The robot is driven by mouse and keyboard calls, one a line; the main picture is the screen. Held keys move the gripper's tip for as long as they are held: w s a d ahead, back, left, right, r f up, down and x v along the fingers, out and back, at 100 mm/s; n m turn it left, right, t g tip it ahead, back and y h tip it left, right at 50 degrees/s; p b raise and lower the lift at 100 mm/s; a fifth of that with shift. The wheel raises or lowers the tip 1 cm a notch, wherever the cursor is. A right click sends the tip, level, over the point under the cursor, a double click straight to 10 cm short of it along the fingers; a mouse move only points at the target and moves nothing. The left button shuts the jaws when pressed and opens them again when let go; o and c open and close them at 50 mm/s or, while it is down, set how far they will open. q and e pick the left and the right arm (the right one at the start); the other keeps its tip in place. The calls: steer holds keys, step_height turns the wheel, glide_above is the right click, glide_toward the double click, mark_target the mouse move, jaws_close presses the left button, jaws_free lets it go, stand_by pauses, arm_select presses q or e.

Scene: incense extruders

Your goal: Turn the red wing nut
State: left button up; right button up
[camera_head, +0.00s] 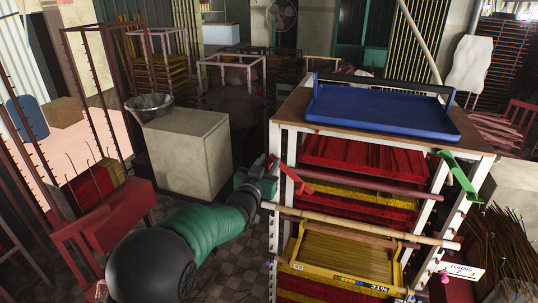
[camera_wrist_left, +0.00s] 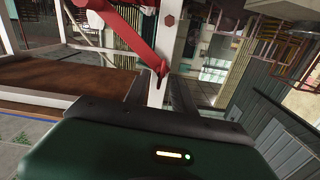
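The red wing nut (camera_head: 290,178) is a long red lever-like piece at the upper left front post of the rack. My left gripper (camera_head: 270,170) is beside the left post, close to the red piece. In the left wrist view its two dark fingers (camera_wrist_left: 160,95) stand apart, with the red tip between or just beyond them; contact cannot be told. My right gripper is not in view.
The white-posted rack (camera_head: 275,235) holds red and yellow incense trays, with a blue tray (camera_head: 385,112) on top. A green lever (camera_head: 460,177) is on its right post. A bamboo pole (camera_head: 365,224) crosses the front. A pale block (camera_head: 187,155) with a metal bowl (camera_head: 149,106) stands left.

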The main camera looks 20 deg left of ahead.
arm_select(q)
steer(key=shift+w, duration=0.3)
steer(key=shift+c, duration=0.3)
jaws_close()
